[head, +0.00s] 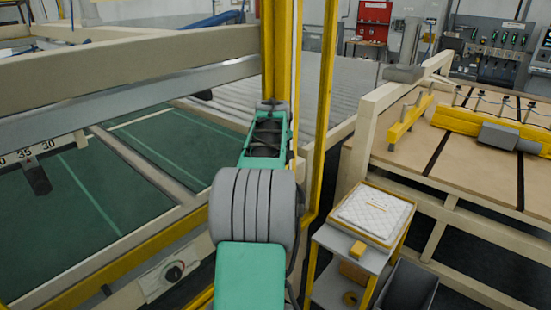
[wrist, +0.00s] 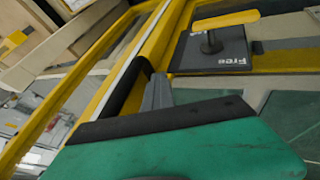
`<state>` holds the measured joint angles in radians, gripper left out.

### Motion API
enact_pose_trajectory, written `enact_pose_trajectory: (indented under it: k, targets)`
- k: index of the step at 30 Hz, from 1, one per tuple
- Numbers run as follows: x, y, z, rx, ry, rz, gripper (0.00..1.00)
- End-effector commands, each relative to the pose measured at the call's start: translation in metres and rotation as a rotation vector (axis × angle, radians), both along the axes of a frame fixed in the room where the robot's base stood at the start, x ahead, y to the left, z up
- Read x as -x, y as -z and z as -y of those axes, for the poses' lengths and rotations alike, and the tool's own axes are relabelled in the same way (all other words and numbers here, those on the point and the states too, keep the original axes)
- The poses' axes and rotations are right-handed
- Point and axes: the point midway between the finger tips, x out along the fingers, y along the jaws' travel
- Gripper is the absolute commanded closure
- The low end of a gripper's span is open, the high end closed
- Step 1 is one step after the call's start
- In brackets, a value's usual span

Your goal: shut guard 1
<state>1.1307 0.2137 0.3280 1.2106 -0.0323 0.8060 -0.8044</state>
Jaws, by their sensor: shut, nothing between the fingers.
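A tall yellow-framed guard (head: 323,105) stands upright right of centre in the head view. I cannot read a number on it, so I cannot tell whether it is guard 1. Yellow frame bars (wrist: 60,110) also run diagonally through the wrist view. My gripper (wrist: 157,88) is shut and empty, close to a yellow beam in the wrist view. I cannot tell whether it touches the beam. In the head view, my arm hides most of the gripper, and its far end overlaps the yellow post (head: 275,50).
A dark plate marked "Free" (wrist: 205,58) with a yellow-topped knob is near the gripper. A green-bedded machine (head: 80,200) with a beige rail lies left. A small trolley (head: 372,215) and a slatted table (head: 480,165) stand right. Dark floor shows between them.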

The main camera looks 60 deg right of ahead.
Motion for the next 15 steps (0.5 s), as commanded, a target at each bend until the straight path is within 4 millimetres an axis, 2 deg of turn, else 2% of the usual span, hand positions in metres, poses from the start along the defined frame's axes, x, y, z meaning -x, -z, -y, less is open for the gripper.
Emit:
enact_pose_trajectory:
  k: [8,15]
  targets:
    - [0.004,-0.012,0.001,0.015,0.009,0.006,1.00]
    - [0.008,-0.055,-0.031,0.011,-0.004,0.004,1.00]
